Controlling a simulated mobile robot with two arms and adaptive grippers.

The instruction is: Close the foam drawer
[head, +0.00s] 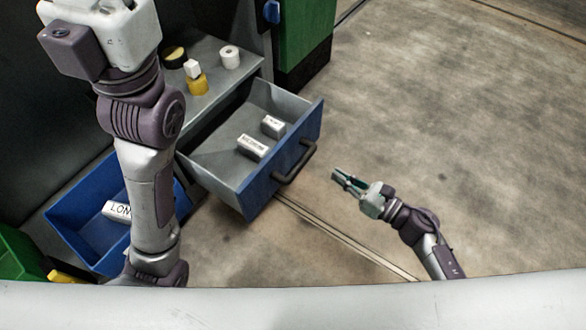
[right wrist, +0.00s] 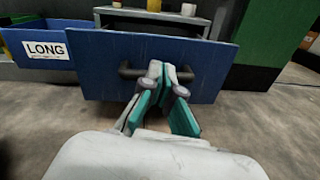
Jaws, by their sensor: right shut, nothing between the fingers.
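A grey drawer with a blue front (head: 285,165) stands pulled out of the cabinet in the head view. It holds a block labelled MEDIUM (head: 252,147) and a second pale block (head: 273,127). Its dark handle (head: 296,163) is on the blue front. In the right wrist view the blue front (right wrist: 105,75) spans the middle, with the handle (right wrist: 130,71) partly hidden behind my fingers. My right gripper (head: 338,180) is shut and empty, to the right of the handle and apart from it in the head view. My left arm crosses the left side; its gripper is not visible.
The grey cabinet top (head: 222,84) holds a white roll (head: 229,57), a yellow roll (head: 198,86) and a black-yellow roll (head: 174,57). Open floor lies to the right.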

